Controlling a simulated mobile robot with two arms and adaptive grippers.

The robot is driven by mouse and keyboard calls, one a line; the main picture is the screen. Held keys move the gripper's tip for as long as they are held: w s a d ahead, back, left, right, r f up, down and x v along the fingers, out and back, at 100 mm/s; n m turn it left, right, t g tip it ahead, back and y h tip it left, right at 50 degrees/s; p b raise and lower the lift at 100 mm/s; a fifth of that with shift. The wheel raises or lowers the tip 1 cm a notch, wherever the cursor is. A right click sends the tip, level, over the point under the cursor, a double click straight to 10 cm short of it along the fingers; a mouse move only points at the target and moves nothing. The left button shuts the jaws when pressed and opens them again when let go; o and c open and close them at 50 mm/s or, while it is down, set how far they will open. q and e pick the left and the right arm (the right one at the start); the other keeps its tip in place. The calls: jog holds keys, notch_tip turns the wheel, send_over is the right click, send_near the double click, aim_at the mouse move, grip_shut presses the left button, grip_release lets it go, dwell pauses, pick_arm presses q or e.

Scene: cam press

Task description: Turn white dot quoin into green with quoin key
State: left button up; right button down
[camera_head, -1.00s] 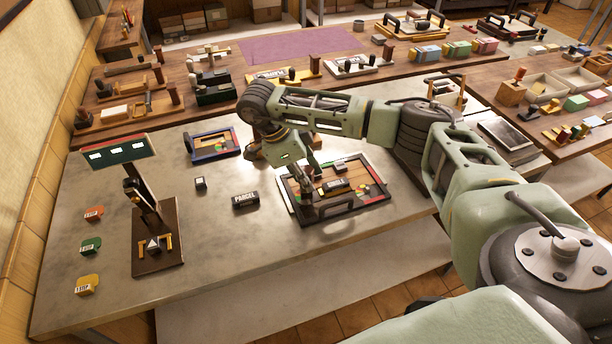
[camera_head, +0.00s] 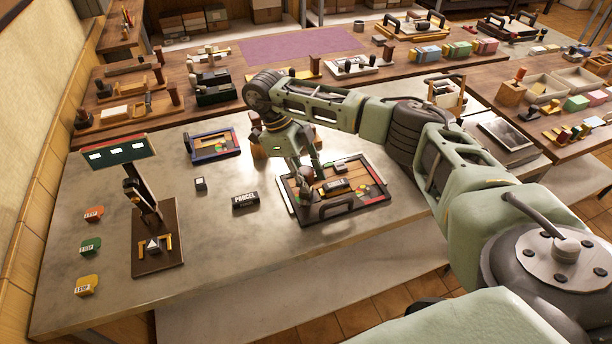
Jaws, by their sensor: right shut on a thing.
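The dark-rimmed frame (camera_head: 373,206) lies on the grey metal table with wooden pieces, a black type block (camera_head: 337,187) and a front handle inside it. A red, green and pale coloured dial (camera_head: 362,194) shows at its right side. Another coloured area at its left is partly hidden by my gripper; I cannot make out a white dot. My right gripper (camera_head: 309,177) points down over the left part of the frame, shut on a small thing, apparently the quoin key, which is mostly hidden. Whether its tip touches a quoin is not clear. My left gripper is not in view.
A black PARCEL block (camera_head: 245,201) and a small dark block (camera_head: 200,184) lie left of the frame. A blue-and-red-edged tray (camera_head: 213,146) lies behind. A stand with a green display (camera_head: 118,151) and red, green and yellow tags (camera_head: 90,245) are farther left.

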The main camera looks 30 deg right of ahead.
jog(key=shift+m+g, duration=0.3)
jog(key=shift+m, duration=0.5)
jog(key=shift+m+y, duration=0.7)
jog(key=shift+m, duration=0.5)
jog(key=shift+p, duration=0.3)
jog(key=shift+m+y+p, duration=0.35)
jog(key=shift+m+y, duration=0.05)
jog(key=shift+m, duration=0.8)
